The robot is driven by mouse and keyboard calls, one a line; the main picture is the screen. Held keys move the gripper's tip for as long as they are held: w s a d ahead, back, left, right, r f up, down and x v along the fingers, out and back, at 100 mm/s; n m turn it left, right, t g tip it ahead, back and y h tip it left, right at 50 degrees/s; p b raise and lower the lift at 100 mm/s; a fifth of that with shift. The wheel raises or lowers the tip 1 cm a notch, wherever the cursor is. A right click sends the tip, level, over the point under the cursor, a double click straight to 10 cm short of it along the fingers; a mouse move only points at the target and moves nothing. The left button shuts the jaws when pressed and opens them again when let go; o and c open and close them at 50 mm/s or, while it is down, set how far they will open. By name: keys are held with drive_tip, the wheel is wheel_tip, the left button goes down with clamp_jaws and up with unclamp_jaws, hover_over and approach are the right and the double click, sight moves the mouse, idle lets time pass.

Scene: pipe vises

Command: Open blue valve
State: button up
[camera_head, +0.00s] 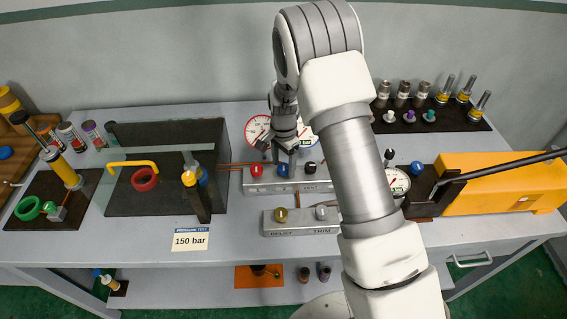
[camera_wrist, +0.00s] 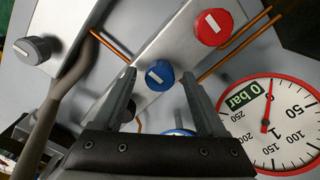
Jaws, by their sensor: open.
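The blue valve knob (camera_head: 283,170) sits on a light metal manifold block (camera_head: 262,187), between a red knob (camera_head: 257,170) and a dark knob (camera_head: 310,167). In the wrist view the blue knob (camera_wrist: 159,76) is round with a white bar mark. My gripper (camera_head: 283,150) is above the block, pointing down. In the wrist view my gripper (camera_wrist: 159,73) is open, with one finger on each side of the blue knob in the picture. I cannot tell whether the fingers touch it or reach down to its height.
A red-rimmed gauge (camera_wrist: 270,124) reads 0 bar beside the block. A dark tray (camera_head: 150,200) is at left, a yellow pump (camera_head: 500,185) at right. Copper pipes run near the knobs.

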clamp_jaws()
idle(0.4)
drive_tip(key=shift+n, duration=0.3)
drive_tip(key=shift+f+n+b, duration=0.15)
drive_tip(key=shift+n+b, duration=1)
drive_tip(key=shift+n, duration=0.05)
drive_tip(key=n+b, duration=0.2)
drive_tip(key=n, duration=0.2)
drive_tip(key=shift+n, duration=0.3)
drive_tip(key=n+b, duration=0.1)
drive_tip(key=n, duration=0.3)
drive_tip(key=shift+b, duration=0.3)
drive_tip(key=n, duration=0.4)
drive_tip(key=shift+n+b, duration=0.3)
drive_tip(key=shift+b, duration=0.05)
drive_tip(key=shift+r+n, duration=0.2)
drive_tip(key=shift+n, duration=0.1)
